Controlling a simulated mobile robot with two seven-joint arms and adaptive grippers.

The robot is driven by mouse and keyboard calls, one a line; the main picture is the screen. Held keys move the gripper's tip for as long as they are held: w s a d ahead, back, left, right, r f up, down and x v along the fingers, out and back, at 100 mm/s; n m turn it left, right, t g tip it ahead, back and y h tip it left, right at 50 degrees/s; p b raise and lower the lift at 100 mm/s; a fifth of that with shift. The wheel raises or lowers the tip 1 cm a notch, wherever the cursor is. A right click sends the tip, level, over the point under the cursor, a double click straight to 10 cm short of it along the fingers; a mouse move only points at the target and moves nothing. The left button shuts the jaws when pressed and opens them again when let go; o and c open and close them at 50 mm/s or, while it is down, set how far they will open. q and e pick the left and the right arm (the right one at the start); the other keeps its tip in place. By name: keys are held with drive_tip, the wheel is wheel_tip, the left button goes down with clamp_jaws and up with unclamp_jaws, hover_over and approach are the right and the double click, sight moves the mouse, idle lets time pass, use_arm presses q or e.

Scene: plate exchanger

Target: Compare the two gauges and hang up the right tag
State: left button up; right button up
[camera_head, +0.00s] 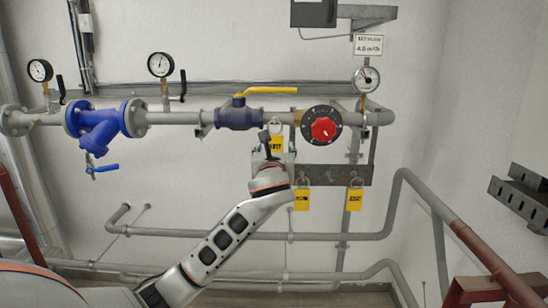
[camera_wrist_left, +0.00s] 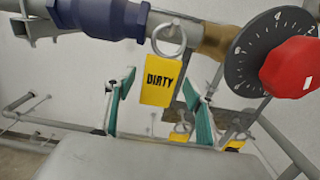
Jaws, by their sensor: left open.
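Two gauges stand on the pipe, the left gauge (camera_head: 40,70) and the second gauge (camera_head: 160,65), on either side of a blue strainer (camera_head: 98,127). Their needles are too small to read exactly. A yellow tag reading DIRTY (camera_wrist_left: 158,86) hangs by a metal ring at the pipe, just right of the blue valve; it also shows in the head view (camera_head: 278,145). My left gripper (camera_wrist_left: 158,80) is open, its teal fingers appearing either side of this tag, with gaps visible. Two more yellow tags, the left (camera_head: 302,200) and right (camera_head: 354,200), hang on a rack below. My right gripper is not in view.
A blue valve (camera_head: 240,115) with a yellow handle sits left of the tag. A red knob (camera_head: 323,129) on a black dial is close on its right. A third gauge (camera_head: 366,80) stands at the right. Grey pipes run low along the wall.

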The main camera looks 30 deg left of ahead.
use_arm(q)
drive_tip(key=v, duration=1)
drive_tip(key=shift+s+d+f, duration=0.1)
drive_tip(key=shift+d, duration=0.05)
